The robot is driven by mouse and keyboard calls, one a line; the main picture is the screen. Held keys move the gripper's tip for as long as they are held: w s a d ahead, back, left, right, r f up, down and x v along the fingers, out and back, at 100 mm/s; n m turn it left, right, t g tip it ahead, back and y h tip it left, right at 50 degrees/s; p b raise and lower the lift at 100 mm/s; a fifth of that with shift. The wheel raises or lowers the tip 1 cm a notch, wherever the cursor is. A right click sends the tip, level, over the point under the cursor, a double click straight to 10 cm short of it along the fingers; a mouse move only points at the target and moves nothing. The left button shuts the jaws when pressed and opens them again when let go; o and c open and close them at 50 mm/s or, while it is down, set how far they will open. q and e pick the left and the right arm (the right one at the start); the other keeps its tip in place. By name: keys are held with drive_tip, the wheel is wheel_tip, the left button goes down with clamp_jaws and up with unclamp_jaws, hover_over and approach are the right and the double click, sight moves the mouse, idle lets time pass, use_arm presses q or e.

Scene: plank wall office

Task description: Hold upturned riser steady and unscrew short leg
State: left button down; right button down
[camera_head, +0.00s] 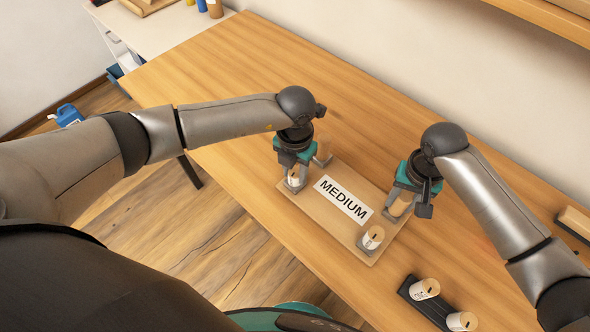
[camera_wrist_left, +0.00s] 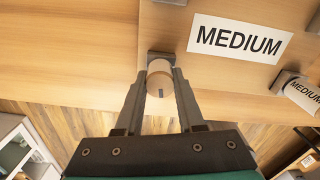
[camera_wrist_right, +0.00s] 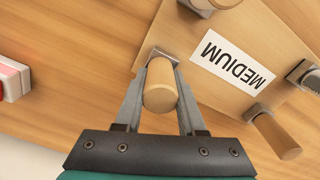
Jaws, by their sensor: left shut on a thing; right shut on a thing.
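The upturned riser (camera_head: 325,213) lies on the wooden table with its legs pointing up and a white MEDIUM label (camera_head: 343,198) on its face. A short leg stands at each corner. My left gripper (camera_head: 293,178) is shut on the left near leg (camera_wrist_left: 160,77), between its fingers in the left wrist view. My right gripper (camera_head: 402,203) is shut on the right far leg (camera_wrist_right: 160,85), seen between its fingers in the right wrist view. The near right leg (camera_head: 372,238) stands free and carries a label. The far left leg (camera_head: 322,153) is partly hidden by my left gripper.
A dark tray (camera_head: 428,306) with two labelled cylinders (camera_head: 424,289) lies at the table's near right. A wooden block (camera_head: 574,222) on a dark base sits at the right edge. The table's far left part is clear.

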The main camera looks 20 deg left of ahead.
use_arm(q)
drive_tip(key=shift+n, duration=1.3)
drive_tip(key=n, duration=0.3)
drive_tip(key=shift+n, duration=1.1)
drive_tip(key=n, duration=0.3)
drive_tip(key=shift+n, duration=1)
